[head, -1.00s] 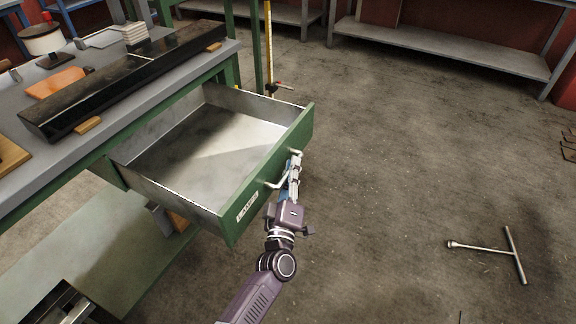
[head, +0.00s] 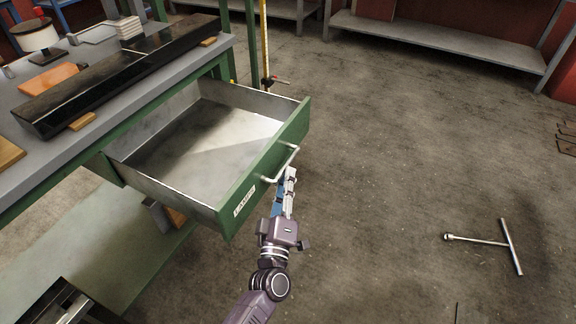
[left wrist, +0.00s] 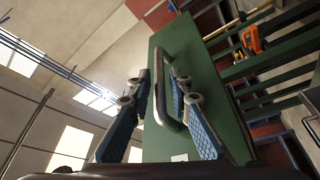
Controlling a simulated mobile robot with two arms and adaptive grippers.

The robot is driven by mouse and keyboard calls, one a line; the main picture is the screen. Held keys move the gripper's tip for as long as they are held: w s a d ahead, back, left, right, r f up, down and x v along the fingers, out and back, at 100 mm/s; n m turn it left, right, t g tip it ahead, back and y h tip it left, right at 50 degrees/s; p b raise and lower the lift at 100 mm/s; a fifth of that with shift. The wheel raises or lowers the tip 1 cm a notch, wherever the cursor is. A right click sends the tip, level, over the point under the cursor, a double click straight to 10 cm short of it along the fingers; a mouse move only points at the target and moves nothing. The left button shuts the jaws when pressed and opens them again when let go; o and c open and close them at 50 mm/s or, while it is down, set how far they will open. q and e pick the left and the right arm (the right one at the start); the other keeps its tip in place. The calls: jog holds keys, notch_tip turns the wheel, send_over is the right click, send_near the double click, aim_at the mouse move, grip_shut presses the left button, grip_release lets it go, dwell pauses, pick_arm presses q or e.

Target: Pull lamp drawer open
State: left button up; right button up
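The green drawer (head: 268,170) with a label that seems to read LAMPS stands well out from the workbench. Its grey metal inside (head: 195,145) is visible and empty. A pale bar handle (head: 282,164) is on its front. My left gripper (head: 289,175) is just in front of the handle. In the left wrist view the gripper (left wrist: 159,78) has its two blue-padded fingers apart, with the handle (left wrist: 160,85) showing between them and the green drawer front (left wrist: 205,75) behind. I see no grip on the handle. My right gripper is in neither view.
The grey workbench top (head: 190,82) carries a long black beam (head: 125,75), an orange block (head: 48,78) and a white lamp-like object (head: 35,36). A T-shaped tool (head: 510,246) lies on the floor at right. The floor between is clear.

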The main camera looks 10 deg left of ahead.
pick_arm(q)
jog(key=v, duration=0.6)
jog(key=shift+s, duration=0.4)
jog(key=shift+f, duration=0.1)
